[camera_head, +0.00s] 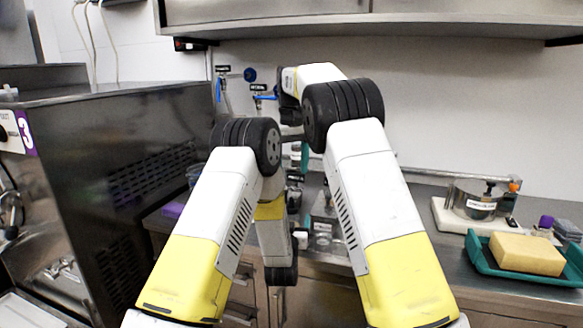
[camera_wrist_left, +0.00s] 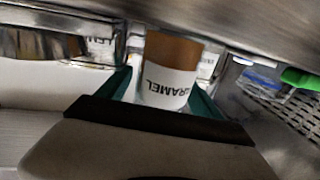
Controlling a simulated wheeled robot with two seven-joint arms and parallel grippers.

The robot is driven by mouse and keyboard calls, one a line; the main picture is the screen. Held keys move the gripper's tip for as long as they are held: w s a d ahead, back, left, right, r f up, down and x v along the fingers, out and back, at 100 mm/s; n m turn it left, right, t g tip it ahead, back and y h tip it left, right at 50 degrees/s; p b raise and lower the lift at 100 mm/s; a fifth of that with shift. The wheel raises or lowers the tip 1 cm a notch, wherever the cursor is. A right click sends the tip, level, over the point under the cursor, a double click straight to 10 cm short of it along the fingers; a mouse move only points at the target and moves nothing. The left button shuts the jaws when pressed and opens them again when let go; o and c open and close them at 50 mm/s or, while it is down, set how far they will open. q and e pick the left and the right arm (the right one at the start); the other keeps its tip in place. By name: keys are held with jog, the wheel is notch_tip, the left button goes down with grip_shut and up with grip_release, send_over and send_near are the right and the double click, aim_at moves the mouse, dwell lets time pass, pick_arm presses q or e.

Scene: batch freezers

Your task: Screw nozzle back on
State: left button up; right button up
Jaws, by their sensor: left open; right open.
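In the left wrist view, my left gripper (camera_wrist_left: 163,98) is open. Its two teal fingers stand either side of a brown container with a white CARAMEL label (camera_wrist_left: 168,78), which appears upside down in the picture. I cannot tell if the fingers touch it. In the head view my left gripper is hidden behind my arms. Of my right gripper (camera_head: 304,156) only a teal part shows, between the two arms above the counter; it is open, and I see nothing held. I cannot make out the nozzle in either view.
A dark batch freezer (camera_head: 130,180) stands at the left. Taps with blue handles (camera_head: 250,75) are on the back wall. At the right are a CHOCOLATE-labelled metal pot (camera_head: 478,203) on a white board and a teal tray (camera_head: 482,258) with a yellow sponge (camera_head: 527,253).

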pick_arm(q)
jog(key=s, duration=0.5)
jog(key=s+a, duration=0.1)
jog(key=s, duration=0.1)
jog(key=shift+s, duration=0.35)
